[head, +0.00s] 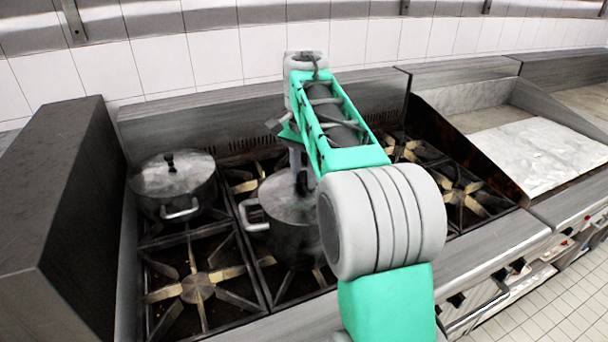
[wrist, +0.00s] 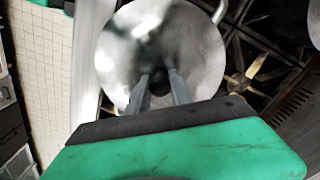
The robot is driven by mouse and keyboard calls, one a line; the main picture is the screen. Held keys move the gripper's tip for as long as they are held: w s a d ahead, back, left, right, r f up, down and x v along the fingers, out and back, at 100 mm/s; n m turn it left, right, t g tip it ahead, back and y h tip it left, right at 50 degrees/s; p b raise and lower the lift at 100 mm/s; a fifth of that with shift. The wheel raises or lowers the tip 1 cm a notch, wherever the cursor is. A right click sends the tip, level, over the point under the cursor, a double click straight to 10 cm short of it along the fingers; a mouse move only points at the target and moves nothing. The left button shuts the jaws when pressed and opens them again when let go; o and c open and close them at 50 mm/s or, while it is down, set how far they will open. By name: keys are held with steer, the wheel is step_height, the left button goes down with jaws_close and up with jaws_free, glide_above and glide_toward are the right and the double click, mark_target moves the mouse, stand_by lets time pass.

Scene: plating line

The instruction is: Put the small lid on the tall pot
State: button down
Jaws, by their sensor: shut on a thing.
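The tall pot (head: 290,245) is a dark metal pot with a side handle on a middle burner, partly hidden behind my arm. A round grey metal lid (head: 277,205) is over its mouth and looks about level. I cannot tell whether its rim touches the pot all round. My gripper (head: 301,183) is above the lid, shut on its dark knob. In the wrist view the two fingers of my gripper (wrist: 157,77) close around the knob at the middle of the shiny lid (wrist: 125,45).
Another pot (head: 180,207) with a black-knobbed lid (head: 172,175) stands on the back left burner. The front left burner (head: 197,288) is bare. A dark upright panel (head: 65,190) borders the stove on the left. A steel griddle (head: 535,155) is at right.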

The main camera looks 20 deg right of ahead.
steer(key=c, duration=0.6)
jaws_free()
step_height(320, 180, up, 8)
steer(key=p, duration=0.8)
steer(key=shift+r, duration=0.1)
stand_by(0.4)
